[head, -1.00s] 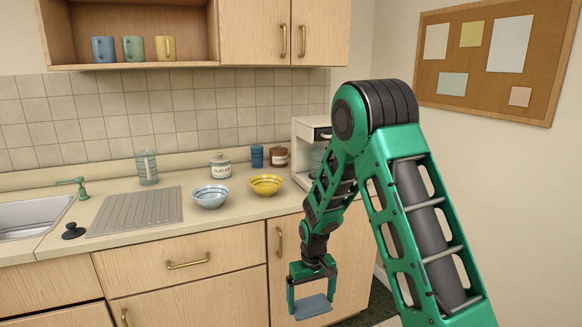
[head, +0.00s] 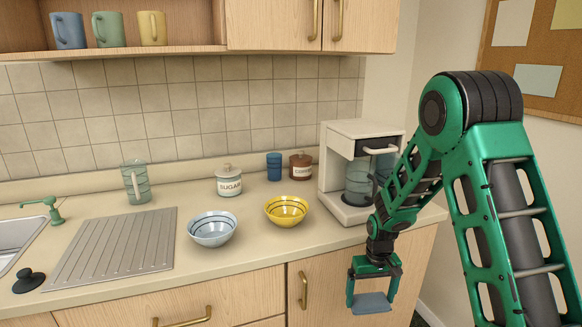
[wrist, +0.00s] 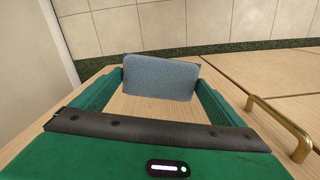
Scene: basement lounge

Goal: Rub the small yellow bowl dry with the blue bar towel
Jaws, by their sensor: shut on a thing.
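The small yellow bowl (head: 286,212) stands upright on the counter, right of a light blue bowl. It has dark bands inside, and I cannot tell if it is wet. My gripper (head: 371,297) hangs in front of the lower cabinet door, below the counter's front edge and to the right of the yellow bowl. It is shut on the blue bar towel (head: 372,303), a flat blue-grey cloth held between the fingertips. The towel also shows in the wrist view (wrist: 160,77), spanning between the two fingers. The gripper is apart from the bowl.
The light blue bowl (head: 213,228) stands left of the yellow one. A sugar jar (head: 229,181), a blue cup (head: 274,166) and a coffee jar (head: 300,166) stand behind. A coffee maker (head: 345,170) is close right. A ribbed drainboard (head: 115,247) lies left. Counter before the yellow bowl is clear.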

